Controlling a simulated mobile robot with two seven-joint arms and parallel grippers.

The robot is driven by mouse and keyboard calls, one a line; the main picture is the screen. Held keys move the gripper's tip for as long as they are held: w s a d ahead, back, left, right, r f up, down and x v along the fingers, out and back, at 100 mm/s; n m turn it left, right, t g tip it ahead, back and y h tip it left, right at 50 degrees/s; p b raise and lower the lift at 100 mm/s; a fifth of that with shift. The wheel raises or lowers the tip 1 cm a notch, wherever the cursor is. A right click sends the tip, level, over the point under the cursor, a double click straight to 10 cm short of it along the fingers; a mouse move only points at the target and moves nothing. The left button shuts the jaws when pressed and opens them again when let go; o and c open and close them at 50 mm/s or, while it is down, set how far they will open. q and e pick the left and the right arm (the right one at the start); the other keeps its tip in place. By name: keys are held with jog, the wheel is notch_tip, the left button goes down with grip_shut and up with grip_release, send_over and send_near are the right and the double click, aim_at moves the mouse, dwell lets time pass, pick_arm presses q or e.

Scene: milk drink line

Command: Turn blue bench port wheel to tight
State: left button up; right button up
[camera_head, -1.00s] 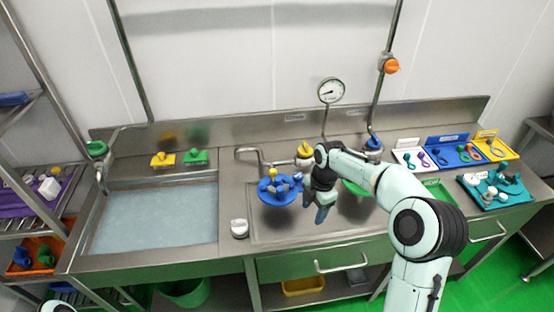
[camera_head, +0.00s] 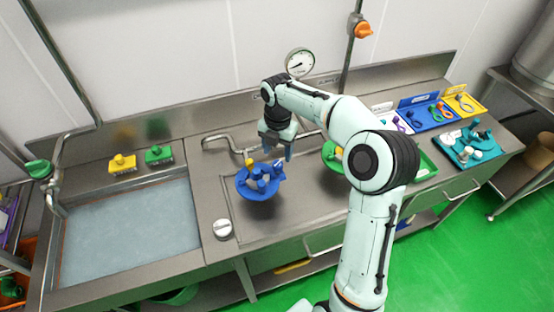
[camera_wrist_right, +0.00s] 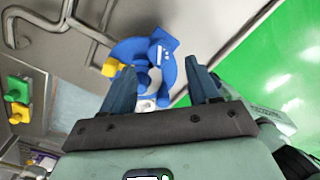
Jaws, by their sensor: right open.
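My right gripper (camera_head: 277,150) is above the bench, just beyond and right of a round blue dish (camera_head: 243,191) with blue parts and a yellow piece on it. In the right wrist view the gripper (camera_wrist_right: 162,92) is open, with nothing between its fingers. Blue parts (camera_wrist_right: 160,60) and the yellow piece (camera_wrist_right: 112,68) show past the fingertips there. The blue bench port wheel cannot be made out for certain; the back of the bench is partly hidden by my right arm. My left gripper is not in view.
A water-filled sink (camera_head: 130,235) lies at the left, with a yellow block (camera_head: 122,164) and a green block (camera_head: 158,155) behind it. A white round knob (camera_head: 223,229) sits by the sink. A bent metal tap (camera_head: 215,140) and a gauge (camera_head: 299,63) are at the back. A teal tray (camera_head: 468,159) is at right.

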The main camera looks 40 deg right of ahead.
aim_at(278, 163)
notch_tip(278, 163, down, 5)
jog(key=shift+w, duration=0.1)
dwell(0.3)
jog(key=c, duration=1)
